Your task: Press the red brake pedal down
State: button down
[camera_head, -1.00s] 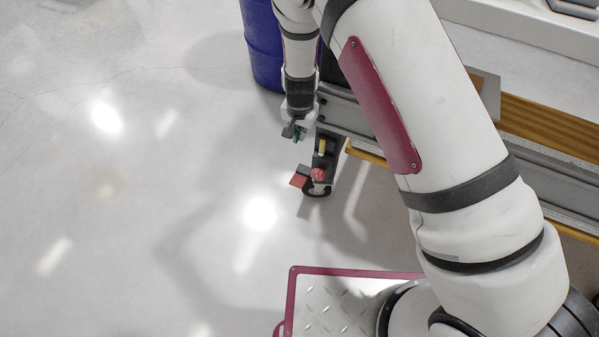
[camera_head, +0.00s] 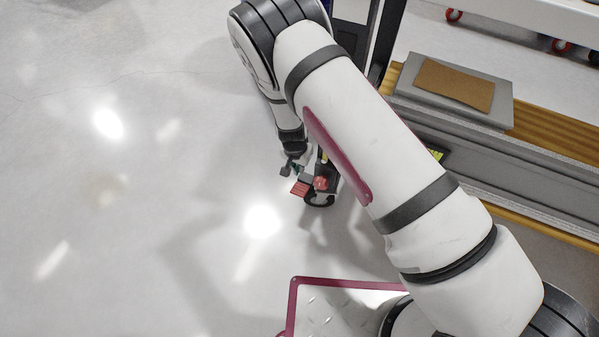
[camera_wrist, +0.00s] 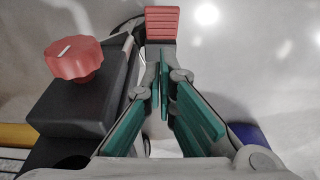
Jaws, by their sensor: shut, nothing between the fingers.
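The red brake pedal (camera_head: 299,189) is a small ribbed pad at the lower left of a dark caster unit. It also shows at the top of the wrist view (camera_wrist: 162,23). My gripper (camera_head: 290,169) is just above and beside the pedal in the head view. In the wrist view my gripper (camera_wrist: 164,68) is shut and empty, its green-padded fingers together, with the tips just below the pedal's near edge in the picture. I cannot tell whether they touch it.
A red knob (camera_wrist: 74,60) sits on a black block left of the fingers. The fixture's grey beam (camera_head: 480,160) carries a grey box with a brown top (camera_head: 455,84). Open pale floor (camera_head: 130,200) lies to the left.

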jog(key=b, duration=0.5)
send_over(301, 189)
notch_tip(301, 189, down, 11)
jog(key=shift+s+a+r, duration=0.1)
jog(key=shift+r, duration=0.05)
jog(key=shift+s+f, duration=0.15)
jog(key=shift+f, duration=0.45)
jog(key=shift+s, duration=0.15)
